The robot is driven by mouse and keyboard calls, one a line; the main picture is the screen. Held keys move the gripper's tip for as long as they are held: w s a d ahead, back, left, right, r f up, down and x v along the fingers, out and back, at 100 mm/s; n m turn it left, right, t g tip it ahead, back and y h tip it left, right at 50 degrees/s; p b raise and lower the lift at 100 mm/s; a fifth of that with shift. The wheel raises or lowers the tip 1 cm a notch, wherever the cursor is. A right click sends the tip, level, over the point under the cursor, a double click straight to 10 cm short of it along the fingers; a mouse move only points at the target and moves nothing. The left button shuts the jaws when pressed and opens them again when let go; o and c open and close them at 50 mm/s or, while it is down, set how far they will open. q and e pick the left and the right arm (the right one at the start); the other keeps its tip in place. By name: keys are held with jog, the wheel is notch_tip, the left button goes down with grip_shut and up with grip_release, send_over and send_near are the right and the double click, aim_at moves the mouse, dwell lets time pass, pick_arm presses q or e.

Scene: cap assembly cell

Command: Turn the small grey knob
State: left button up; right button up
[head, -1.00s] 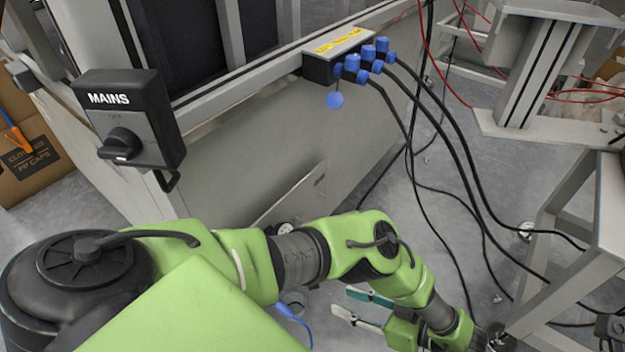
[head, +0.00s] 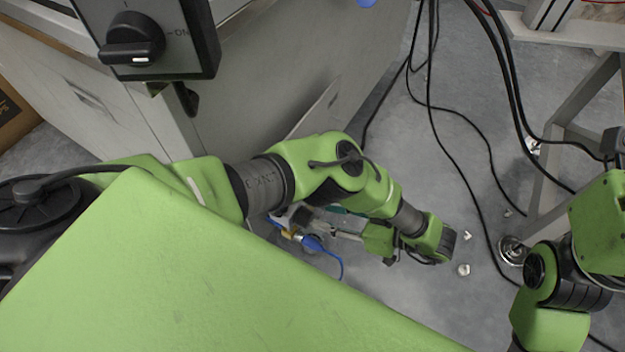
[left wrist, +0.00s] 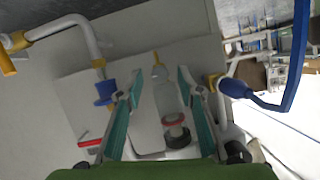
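I cannot make out a small grey knob for certain. In the left wrist view, a clear upright fitting with a red ring and a dark round part (left wrist: 177,134) shows between the fingers. My left gripper (left wrist: 158,82) is open, with teal fingers spread and nothing held between them. In the head view the left gripper (head: 325,224) is low by the cabinet, its fingers pointing left towards small pipe fittings with a blue handle (head: 316,243). The MAINS box carries a black knob (head: 132,40), far from the gripper. My right gripper is out of view.
In the left wrist view, pipes with a blue valve handle (left wrist: 290,70) and a blue fitting (left wrist: 105,92) flank the fingers. The grey cabinet (head: 270,90) stands behind my left arm. Black cables (head: 438,120) hang to the floor. A metal frame (head: 575,130) stands at right.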

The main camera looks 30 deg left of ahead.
pick_arm(q)
jog(key=shift+a+f, duration=0.1)
jog(key=shift+a, duration=0.05)
grip_shut()
jog(key=shift+t, duration=0.3)
jog(key=shift+s+n+t+p, duration=0.2)
jog(key=shift+n+t+p, duration=0.45)
jog(key=shift+n, duration=0.45)
jog(key=shift+s+n+t+p, duration=0.1)
jog(key=shift+n+t+p, duration=0.2)
jog(key=shift+n+t, duration=0.7)
jog(key=shift+a+n, duration=0.1)
jog(key=shift+n, duration=0.2)
